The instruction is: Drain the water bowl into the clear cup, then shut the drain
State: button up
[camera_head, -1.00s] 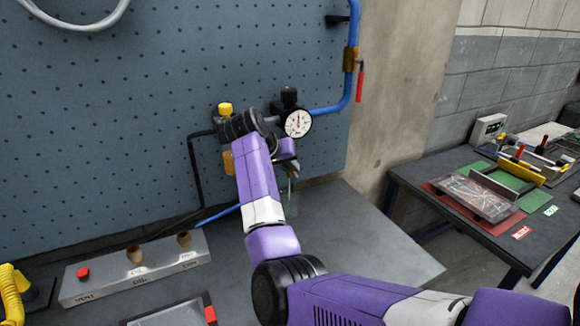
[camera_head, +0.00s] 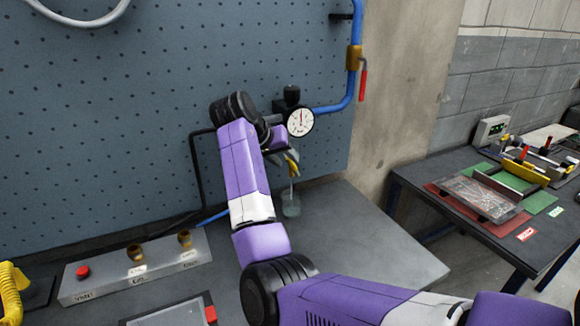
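A small clear cup (camera_head: 291,206) shows low against the pegboard, just below the end of my arm. A thin pale upright line runs above it; I cannot tell if it is water or a rod. My gripper (camera_head: 288,160) is partly hidden behind my purple wrist, below the round gauge. Its fingers are too small and covered to tell if they are open or shut, or if they touch anything. The water bowl and its drain are not visible; my forearm covers the area left of the gauge.
The gauge (camera_head: 300,122) sits on a blue pipe (camera_head: 337,107) with a red-handled valve (camera_head: 363,83). A grey box (camera_head: 135,268) with a red button stands at the lower left. The grey bench (camera_head: 365,245) is clear at the right. A side table (camera_head: 440,215) holds trays and tools.

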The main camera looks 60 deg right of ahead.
jog(key=shift+v, duration=1.1)
jog(key=shift+c, duration=0.5)
